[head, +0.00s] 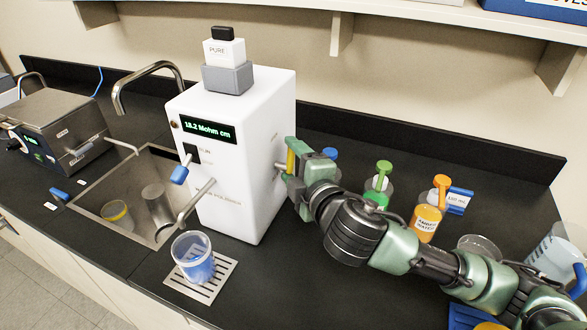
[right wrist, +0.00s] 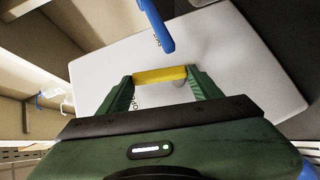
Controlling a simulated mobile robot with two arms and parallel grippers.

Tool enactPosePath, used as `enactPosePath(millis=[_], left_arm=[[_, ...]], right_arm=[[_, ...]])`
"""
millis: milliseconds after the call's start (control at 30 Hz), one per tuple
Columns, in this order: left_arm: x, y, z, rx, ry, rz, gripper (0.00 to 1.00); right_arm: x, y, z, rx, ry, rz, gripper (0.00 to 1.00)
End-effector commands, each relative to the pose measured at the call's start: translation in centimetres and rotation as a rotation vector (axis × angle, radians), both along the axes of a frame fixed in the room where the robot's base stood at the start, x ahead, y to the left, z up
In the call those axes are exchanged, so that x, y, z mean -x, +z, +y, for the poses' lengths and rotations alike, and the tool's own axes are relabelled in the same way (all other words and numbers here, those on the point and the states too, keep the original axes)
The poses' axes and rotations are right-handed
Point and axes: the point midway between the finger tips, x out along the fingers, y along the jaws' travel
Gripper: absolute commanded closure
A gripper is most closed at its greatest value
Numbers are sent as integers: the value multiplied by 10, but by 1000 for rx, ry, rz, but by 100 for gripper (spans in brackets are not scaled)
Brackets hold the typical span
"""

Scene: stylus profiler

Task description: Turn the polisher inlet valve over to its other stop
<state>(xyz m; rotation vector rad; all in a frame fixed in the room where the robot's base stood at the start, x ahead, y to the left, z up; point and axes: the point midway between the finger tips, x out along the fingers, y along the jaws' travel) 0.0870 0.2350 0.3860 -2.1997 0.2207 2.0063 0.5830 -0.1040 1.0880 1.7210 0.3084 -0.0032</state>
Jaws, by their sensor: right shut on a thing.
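The white polisher (head: 245,150) stands on the dark bench with its display lit. A yellow valve handle (head: 291,160) is on its right side; in the head view it stands roughly upright. My right gripper (head: 286,167) is at that side, shut on the yellow handle. In the right wrist view the yellow handle (right wrist: 160,75) spans between the two green fingers, close to the white panel. The gripper hides part of the valve in the head view. My left gripper is not in view.
A blue-tipped lever (head: 180,174) and a spout stick out of the polisher's front. A beaker (head: 192,258) stands on a drip grate below. A sink (head: 88,200) lies left. Green-capped (head: 379,183) and orange (head: 427,218) bottles stand right, near my right arm.

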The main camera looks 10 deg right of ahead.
Motion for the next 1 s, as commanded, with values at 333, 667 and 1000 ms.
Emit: enactPosePath(millis=[333,667,1000], left_arm=[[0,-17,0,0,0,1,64],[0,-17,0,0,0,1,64],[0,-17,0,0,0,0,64]], right_arm=[[3,-4,2,64,0,-93,76],[3,-3,2,72,1,-105,76],[3,-3,2,72,0,-105,14]])
